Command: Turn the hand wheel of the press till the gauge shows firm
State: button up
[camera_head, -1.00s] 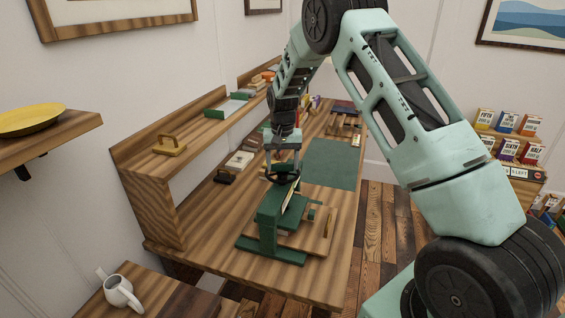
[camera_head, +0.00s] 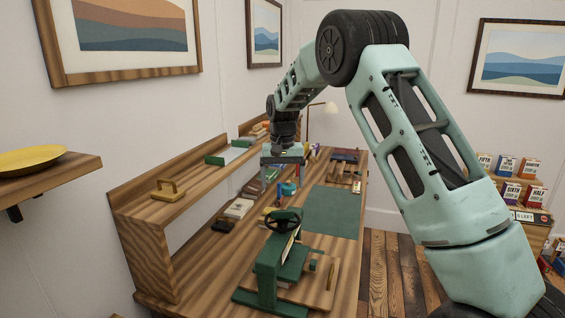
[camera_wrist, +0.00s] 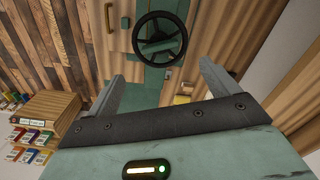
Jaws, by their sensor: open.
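The green press (camera_head: 268,268) stands on the near part of the workbench. Its black hand wheel (camera_head: 283,222) lies on top, and the wheel also shows whole in the wrist view (camera_wrist: 159,39). My gripper (camera_head: 283,178) is open and empty, above the wheel and apart from it. In the wrist view the two fingers (camera_wrist: 162,80) are spread wide, with the wheel beyond them. A pale slanted face (camera_head: 291,243) on the press may be the gauge; it is seen edge-on and its reading cannot be made out.
The workbench (camera_head: 205,285) carries a green mat (camera_head: 331,211) behind the press. A raised shelf (camera_head: 200,185) with a brass-coloured handled block (camera_head: 168,189) runs along the left. The air around the gripper is clear.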

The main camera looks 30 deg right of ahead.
notch_tip(320, 180, up, 8)
jog(key=shift+f+b, duration=0.25)
jog(key=shift+b, duration=0.15)
dwell(1.3)
